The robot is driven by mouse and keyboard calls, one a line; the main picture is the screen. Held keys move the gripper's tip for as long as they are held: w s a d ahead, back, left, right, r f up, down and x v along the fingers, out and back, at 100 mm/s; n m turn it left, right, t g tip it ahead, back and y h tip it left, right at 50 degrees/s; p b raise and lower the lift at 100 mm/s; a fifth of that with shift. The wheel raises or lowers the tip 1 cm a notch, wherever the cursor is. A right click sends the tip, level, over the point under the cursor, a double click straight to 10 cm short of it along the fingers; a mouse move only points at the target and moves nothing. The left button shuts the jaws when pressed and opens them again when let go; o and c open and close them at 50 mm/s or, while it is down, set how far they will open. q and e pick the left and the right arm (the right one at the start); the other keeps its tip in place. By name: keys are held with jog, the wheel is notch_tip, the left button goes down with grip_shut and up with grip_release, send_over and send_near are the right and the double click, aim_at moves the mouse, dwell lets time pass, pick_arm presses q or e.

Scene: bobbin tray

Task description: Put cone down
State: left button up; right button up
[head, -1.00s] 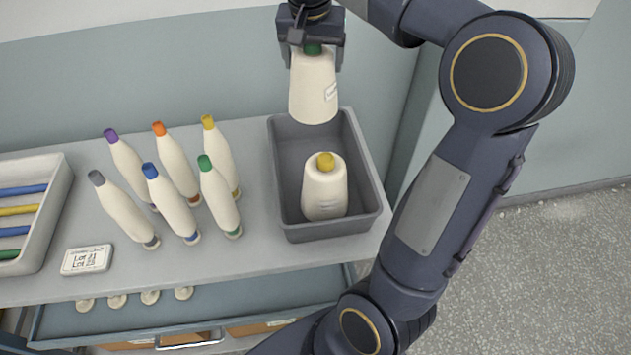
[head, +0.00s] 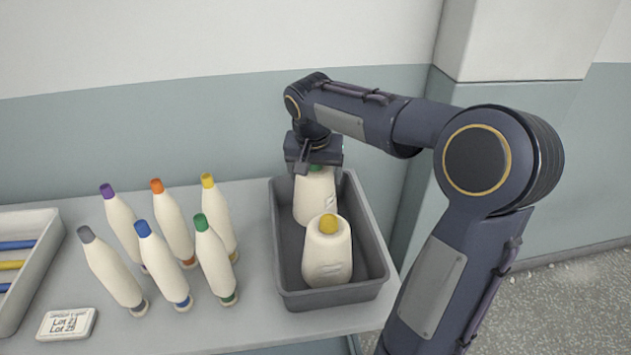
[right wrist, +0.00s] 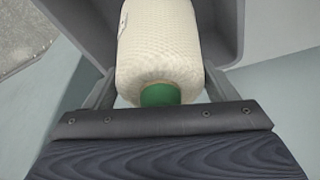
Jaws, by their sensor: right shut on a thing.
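A cream yarn cone with a green tip (head: 314,196) is inside the grey bin (head: 372,232), in its back part, upright. My right gripper (head: 315,168) is shut on its green top from above. In the right wrist view the cone (right wrist: 157,45) lies between the two fingers (right wrist: 158,95), with the bin wall (right wrist: 226,30) around it. Whether its base touches the bin floor is hidden. A second cone with a yellow tip (head: 327,257) stands in the front part of the bin, close in front of the held one. My left gripper is not in view.
Several cream bobbins with coloured tips (head: 160,260) stand on the grey table (head: 240,325) left of the bin. A small lot label (head: 67,323) lies in front of them. A white tray with coloured rods (head: 45,250) is at the far left. The wall is close behind.

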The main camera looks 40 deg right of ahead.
jog(key=shift+f, duration=0.95)
jog(key=shift+f, duration=0.15)
jog(key=o, duration=1.6)
jog(key=shift+c, duration=0.2)
jog(key=v, duration=1.2)
jog(key=shift+d, duration=0.1)
